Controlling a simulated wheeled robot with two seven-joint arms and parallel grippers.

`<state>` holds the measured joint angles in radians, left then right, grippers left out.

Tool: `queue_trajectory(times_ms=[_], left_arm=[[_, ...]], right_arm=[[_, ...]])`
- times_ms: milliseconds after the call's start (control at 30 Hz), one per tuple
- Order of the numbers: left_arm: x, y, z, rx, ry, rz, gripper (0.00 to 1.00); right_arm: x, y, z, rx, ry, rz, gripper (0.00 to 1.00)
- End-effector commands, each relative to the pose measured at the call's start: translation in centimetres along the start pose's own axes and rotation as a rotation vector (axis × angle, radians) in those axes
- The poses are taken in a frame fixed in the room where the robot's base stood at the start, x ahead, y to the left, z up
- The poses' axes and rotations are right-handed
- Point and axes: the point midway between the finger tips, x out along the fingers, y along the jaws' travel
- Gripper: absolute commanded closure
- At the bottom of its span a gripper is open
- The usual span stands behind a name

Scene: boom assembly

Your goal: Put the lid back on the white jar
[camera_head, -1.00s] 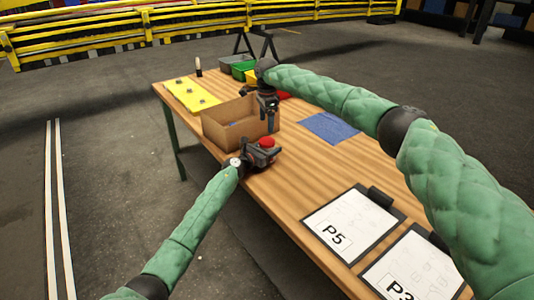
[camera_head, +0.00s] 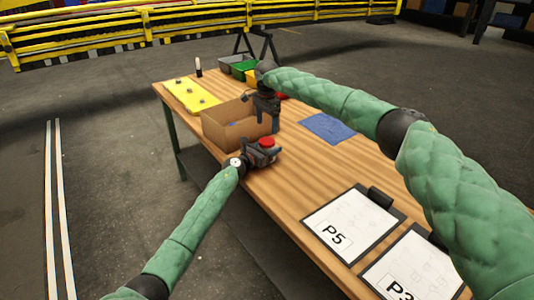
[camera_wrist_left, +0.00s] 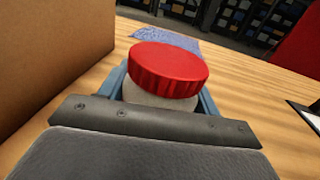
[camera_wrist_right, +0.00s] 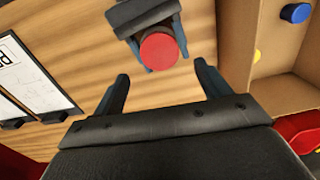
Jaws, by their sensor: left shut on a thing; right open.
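The white jar (camera_wrist_left: 150,98) is held upright between the fingers of my left gripper (camera_head: 264,152), just above or at the table's near edge. The red lid (camera_wrist_left: 168,68) rests on top of the jar and looks slightly tilted in the left wrist view; whether it is seated cannot be told. The lid also shows in the head view (camera_head: 267,142) and from above in the right wrist view (camera_wrist_right: 159,51), where it hides the jar. My right gripper (camera_wrist_right: 161,78) is open and empty, beside the cardboard box and apart from the lid.
An open cardboard box (camera_head: 227,136) stands close behind my left gripper, with a blue piece (camera_wrist_right: 295,13) and a yellow piece (camera_wrist_right: 258,55) inside. A blue mat (camera_head: 328,128), a yellow board (camera_head: 190,95), coloured bins (camera_head: 240,68) and clipboards (camera_head: 350,225) lie around. The table's middle is clear.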

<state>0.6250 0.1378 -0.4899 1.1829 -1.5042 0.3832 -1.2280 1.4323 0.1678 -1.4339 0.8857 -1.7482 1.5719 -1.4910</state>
Motion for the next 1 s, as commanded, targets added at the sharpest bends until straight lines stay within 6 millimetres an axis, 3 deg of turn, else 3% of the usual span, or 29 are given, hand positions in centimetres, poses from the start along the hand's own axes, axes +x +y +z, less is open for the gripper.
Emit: queue_trajectory(times_ms=[500,867,1000], left_arm=[[0.0,0.0,0.0,0.000,0.000,0.000,1.00],[0.0,0.0,0.0,0.000,0.000,0.000,1.00],[0.0,0.0,0.0,0.000,0.000,0.000,1.00]], right_arm=[[6.5,0.1,0.0,0.001,0.000,0.002,0.24],[7.1,0.0,0.0,0.000,0.000,0.000,0.24],[7.1,0.0,0.0,0.000,0.000,0.000,0.48]])
